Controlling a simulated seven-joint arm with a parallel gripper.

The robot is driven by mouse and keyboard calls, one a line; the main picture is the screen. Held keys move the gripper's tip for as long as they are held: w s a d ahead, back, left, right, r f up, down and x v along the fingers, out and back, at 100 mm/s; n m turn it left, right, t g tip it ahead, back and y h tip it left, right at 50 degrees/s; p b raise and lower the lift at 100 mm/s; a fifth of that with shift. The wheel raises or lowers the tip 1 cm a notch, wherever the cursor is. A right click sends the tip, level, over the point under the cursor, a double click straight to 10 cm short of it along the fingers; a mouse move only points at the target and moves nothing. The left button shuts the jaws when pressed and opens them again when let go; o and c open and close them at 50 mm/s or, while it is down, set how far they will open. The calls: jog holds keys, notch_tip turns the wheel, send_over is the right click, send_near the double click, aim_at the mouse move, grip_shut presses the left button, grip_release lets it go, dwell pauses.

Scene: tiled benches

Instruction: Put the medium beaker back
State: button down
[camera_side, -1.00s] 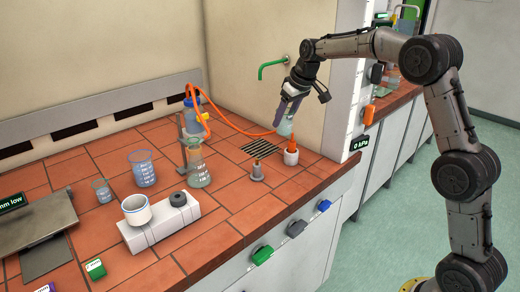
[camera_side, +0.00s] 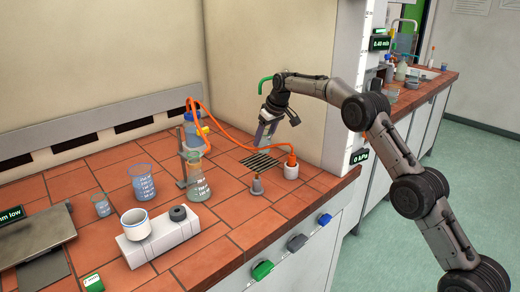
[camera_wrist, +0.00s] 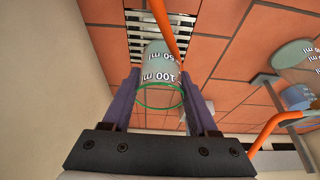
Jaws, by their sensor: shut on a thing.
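My gripper (camera_wrist: 158,92) is shut on a clear glass beaker, which I take to be the medium beaker (camera_wrist: 160,68). In the wrist view it sits between the two purple fingers, with a green rim and 50 ml and 100 ml marks. In the side view my gripper (camera_side: 265,133) is above the bench near the drain grate, and the fingers mostly hide the beaker. A larger beaker (camera_side: 142,182) and a smaller beaker (camera_side: 102,205) stand on the tiles to the left, both with bluish liquid.
The drain grate (camera_side: 260,161) lies below my gripper. A flask (camera_side: 197,183) stands by a metal stand. A white cup (camera_side: 136,223) sits on a white block.

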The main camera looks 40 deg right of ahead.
jog(key=shift+w+d+f, duration=0.25)
jog(key=shift+w+f, duration=0.85)
jog(key=shift+f, duration=0.15)
jog(key=shift+w+f, duration=0.2)
jog(key=shift+f, duration=1.3)
jog(key=shift+f, duration=0.25)
jog(key=shift+c, duration=0.9)
grip_release()
